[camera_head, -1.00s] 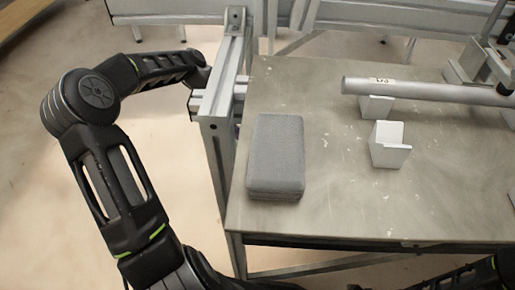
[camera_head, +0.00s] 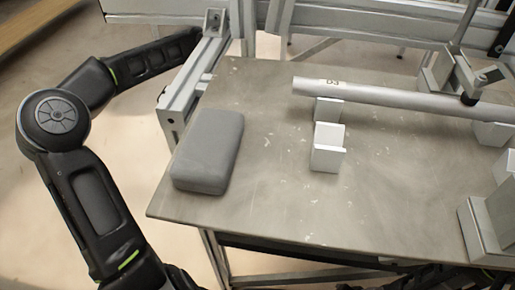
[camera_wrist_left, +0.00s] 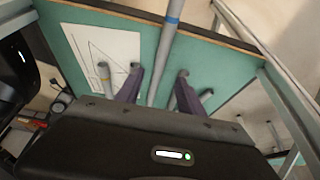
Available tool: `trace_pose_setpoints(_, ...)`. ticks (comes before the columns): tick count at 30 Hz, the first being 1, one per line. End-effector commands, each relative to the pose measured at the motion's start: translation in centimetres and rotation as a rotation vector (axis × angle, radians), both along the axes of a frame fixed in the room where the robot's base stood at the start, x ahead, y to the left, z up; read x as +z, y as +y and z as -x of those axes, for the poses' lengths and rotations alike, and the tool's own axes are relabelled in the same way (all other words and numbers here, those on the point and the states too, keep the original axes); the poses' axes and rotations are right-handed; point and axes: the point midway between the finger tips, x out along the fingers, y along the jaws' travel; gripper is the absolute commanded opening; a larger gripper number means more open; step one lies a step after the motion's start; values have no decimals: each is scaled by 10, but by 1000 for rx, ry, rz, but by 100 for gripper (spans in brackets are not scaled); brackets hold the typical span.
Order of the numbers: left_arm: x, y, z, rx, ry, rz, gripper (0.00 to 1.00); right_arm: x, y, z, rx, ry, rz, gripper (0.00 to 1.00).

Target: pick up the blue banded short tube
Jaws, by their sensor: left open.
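In the left wrist view, a grey tube with a blue band (camera_wrist_left: 173,22) runs from the top edge down between the fingers of my left gripper (camera_wrist_left: 159,73). The gripper is open, and I cannot tell how far the tube is from its fingers. The tube's lower end is hidden behind the gripper body. My right gripper is out of sight.
The tubes are over a green board (camera_wrist_left: 232,62) with a white drawing sheet (camera_wrist_left: 105,45). In the head view, a metal table (camera_head: 265,205) holds a grey block (camera_head: 208,150), a white support (camera_head: 328,148) and a long tube (camera_head: 390,95). A metal frame post (camera_head: 190,90) stands beside my left arm.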

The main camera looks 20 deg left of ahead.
Motion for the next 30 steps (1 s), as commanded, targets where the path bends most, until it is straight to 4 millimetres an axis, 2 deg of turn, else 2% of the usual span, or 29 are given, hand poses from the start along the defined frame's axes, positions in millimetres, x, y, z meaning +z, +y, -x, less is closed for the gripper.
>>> trace_pose_setpoints(5, -3, -1, 0, 1, 2, 2, 45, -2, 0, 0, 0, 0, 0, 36)
trace_pose_setpoints(12, -25, -10, -2, 1, 2, 2, 45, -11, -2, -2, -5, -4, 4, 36)
trace_pose_setpoints(23, -28, -11, -3, 3, 3, 2, 45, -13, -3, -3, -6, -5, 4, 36)
trace_pose_setpoints(30, -61, -23, -6, 1, 3, 4, 45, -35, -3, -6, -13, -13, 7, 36)
